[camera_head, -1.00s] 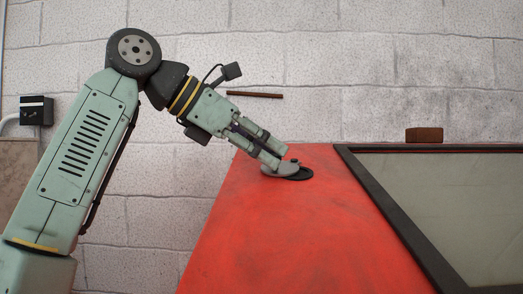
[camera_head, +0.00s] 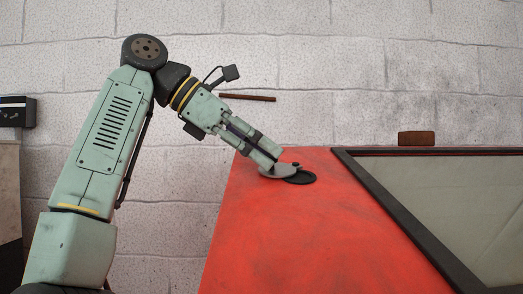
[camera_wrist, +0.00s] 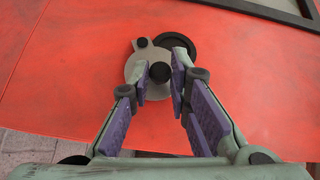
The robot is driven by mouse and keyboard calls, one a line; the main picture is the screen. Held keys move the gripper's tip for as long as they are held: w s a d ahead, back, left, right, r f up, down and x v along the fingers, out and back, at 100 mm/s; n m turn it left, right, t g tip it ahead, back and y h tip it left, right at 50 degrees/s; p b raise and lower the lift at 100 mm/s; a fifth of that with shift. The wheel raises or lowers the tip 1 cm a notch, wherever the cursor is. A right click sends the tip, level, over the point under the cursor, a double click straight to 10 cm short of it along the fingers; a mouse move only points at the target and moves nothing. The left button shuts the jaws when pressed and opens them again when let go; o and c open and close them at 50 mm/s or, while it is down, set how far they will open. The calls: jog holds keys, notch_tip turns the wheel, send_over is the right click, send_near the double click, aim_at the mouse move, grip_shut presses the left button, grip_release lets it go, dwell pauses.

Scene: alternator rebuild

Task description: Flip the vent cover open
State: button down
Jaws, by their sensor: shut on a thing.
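The vent cover is a grey round plate (camera_head: 270,173) on the red panel, also seen in the wrist view (camera_wrist: 134,72). It has a dark knob (camera_wrist: 160,72) and a small dark pivot (camera_wrist: 142,42) on its lug. The cover lies to the side of a black vent ring (camera_wrist: 188,44) and overlaps only part of it; the ring also shows in the head view (camera_head: 304,179). My gripper (camera_head: 270,164) reaches down onto the cover. Its fingers (camera_wrist: 162,78) are shut on the knob, one on each side.
The red panel (camera_head: 275,235) is mostly clear around the vent. A black-framed pane (camera_head: 450,195) lies to the right. A brown block (camera_head: 416,138) sits behind it, and a dark rod (camera_head: 248,97) shows against the white block wall.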

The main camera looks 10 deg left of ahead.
dwell(0.4)
jog(key=c, duration=1.5)
grip_release()
jog(key=shift+c, duration=0.2)
